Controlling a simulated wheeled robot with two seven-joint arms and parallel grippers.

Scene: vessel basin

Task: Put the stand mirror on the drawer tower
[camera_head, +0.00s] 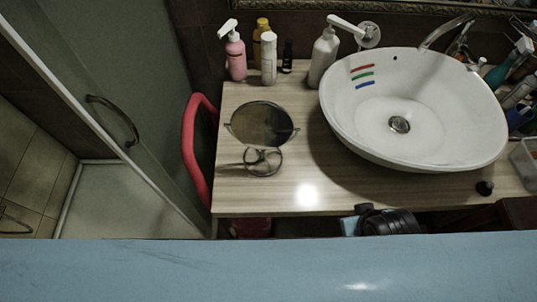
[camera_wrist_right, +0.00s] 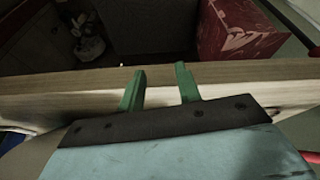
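The stand mirror (camera_head: 262,124) has a round dark glass in a thin frame. It stands on the wooden counter, left of the basin, with its round wire base (camera_head: 263,161) towards the front edge. I cannot make out a drawer tower in either view. My right gripper (camera_wrist_right: 160,68) shows in the right wrist view with two green fingers apart and nothing between them. The fingers are in front of a pale wooden edge (camera_wrist_right: 60,83); I cannot tell whether they touch it. My left gripper is not in view.
A white basin (camera_head: 340,120) fills the counter's right side. A pink pump bottle (camera_head: 236,58), a white bottle (camera_head: 269,60) and a white dispenser (camera_head: 323,58) stand behind the mirror. A red rail (camera_head: 190,150) is at the left. A red patterned box (camera_wrist_right: 240,30) shows beyond the edge.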

